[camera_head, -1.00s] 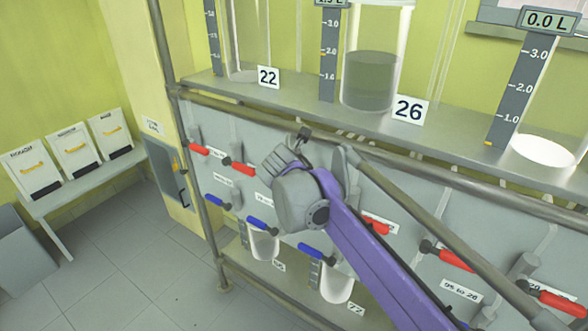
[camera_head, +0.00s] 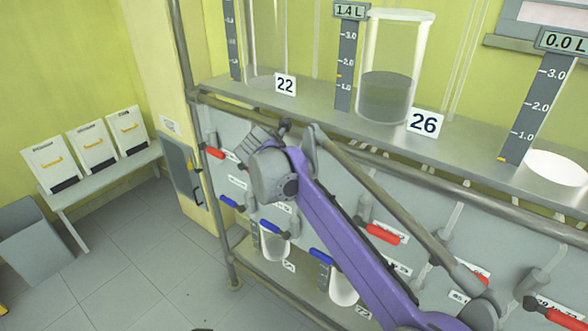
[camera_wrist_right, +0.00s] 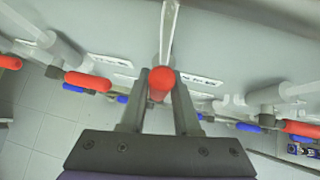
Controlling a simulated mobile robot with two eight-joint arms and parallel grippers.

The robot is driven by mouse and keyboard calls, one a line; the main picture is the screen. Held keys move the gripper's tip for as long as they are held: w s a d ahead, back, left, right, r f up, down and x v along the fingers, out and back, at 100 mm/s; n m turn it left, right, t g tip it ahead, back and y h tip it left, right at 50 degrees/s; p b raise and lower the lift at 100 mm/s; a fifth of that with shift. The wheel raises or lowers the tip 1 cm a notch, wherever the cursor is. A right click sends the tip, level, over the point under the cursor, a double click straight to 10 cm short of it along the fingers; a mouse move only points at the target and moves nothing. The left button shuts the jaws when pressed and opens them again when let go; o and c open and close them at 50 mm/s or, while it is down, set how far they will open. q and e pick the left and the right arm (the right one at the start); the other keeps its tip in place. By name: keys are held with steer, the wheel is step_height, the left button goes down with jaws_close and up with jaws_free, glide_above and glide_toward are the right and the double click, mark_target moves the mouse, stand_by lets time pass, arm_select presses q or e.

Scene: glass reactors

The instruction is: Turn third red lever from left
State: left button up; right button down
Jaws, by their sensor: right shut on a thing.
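My right gripper (camera_wrist_right: 160,92), on the purple arm, is in front of the grey panel and shut on a red lever (camera_wrist_right: 161,80) in the right wrist view. The lever's round end points toward the camera between the two fingers. Two red levers are to its left (camera_wrist_right: 10,62) (camera_wrist_right: 88,80) and one to its right (camera_wrist_right: 300,128). In the head view one red lever (camera_head: 215,152) shows left of the gripper, and others (camera_head: 383,233) (camera_head: 555,316) show right of the arm. The arm hides the held lever there. My left gripper is not in view.
Blue levers (camera_head: 230,203) (camera_head: 272,227) hang in a lower row close below the arm. A metal rail (camera_head: 440,180) runs along the shelf edge above. Glass vessel 26 (camera_head: 390,60) stands on the shelf (camera_head: 300,103). Open floor (camera_head: 140,250) lies to the left.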

steer(key=c, duration=0.6)
jaws_free()
steer(key=v, duration=1)
steer(key=shift+s+a+r, duration=0.1)
steer(key=shift+s+r, duration=0.1)
steer(key=shift+r, duration=0.15)
